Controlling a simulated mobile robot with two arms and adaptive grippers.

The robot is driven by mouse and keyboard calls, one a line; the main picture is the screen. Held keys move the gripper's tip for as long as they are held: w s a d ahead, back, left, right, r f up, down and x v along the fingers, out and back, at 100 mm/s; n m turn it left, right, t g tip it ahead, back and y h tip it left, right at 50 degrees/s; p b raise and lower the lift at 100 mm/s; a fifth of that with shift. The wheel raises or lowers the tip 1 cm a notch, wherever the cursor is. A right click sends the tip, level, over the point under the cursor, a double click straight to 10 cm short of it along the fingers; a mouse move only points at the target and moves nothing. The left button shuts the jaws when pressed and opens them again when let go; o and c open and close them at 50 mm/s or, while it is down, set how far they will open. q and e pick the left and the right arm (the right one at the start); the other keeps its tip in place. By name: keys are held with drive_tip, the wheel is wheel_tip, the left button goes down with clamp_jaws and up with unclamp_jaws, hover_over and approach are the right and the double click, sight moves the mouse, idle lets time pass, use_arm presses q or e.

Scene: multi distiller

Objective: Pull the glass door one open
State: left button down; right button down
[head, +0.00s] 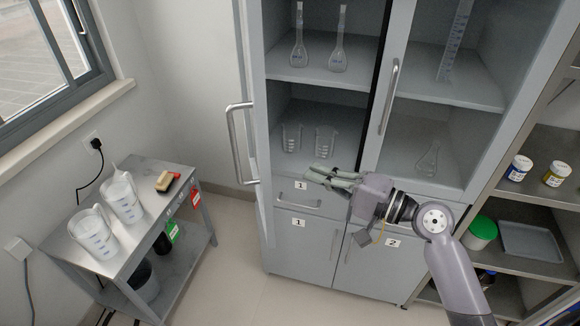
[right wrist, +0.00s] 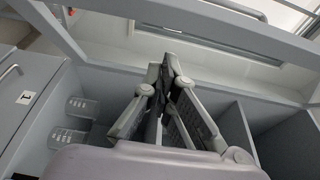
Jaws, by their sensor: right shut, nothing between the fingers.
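The grey cabinet's left glass door, glass door one (head: 251,100), stands swung out, seen nearly edge-on. Its long curved handle (head: 238,145) sticks out to the left. In the right wrist view a grey door frame (right wrist: 200,28) runs across the top, with a window visible beyond it. My right gripper (head: 312,177) is shut and empty, in front of the left compartment's lower part, fingers pointing left toward the door's inner side. It also shows in the right wrist view (right wrist: 168,62). I cannot tell whether it touches the door. My left gripper is out of view.
Two beakers (head: 291,138) and two flasks (head: 298,38) stand on the left compartment's shelves. The right glass door's handle (head: 388,97) is vertical. A metal side table (head: 140,232) with plastic jugs stands left, and a shelf rack (head: 535,195) stands right. Floor between table and cabinet is clear.

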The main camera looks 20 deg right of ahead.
drive_tip(key=a, duration=0.1)
drive_tip(key=w+a+p, duration=0.1)
drive_tip(key=a, duration=0.1)
drive_tip(key=w+a+p, duration=0.1)
drive_tip(key=a, duration=0.1)
drive_tip(key=shift+a, duration=0.25)
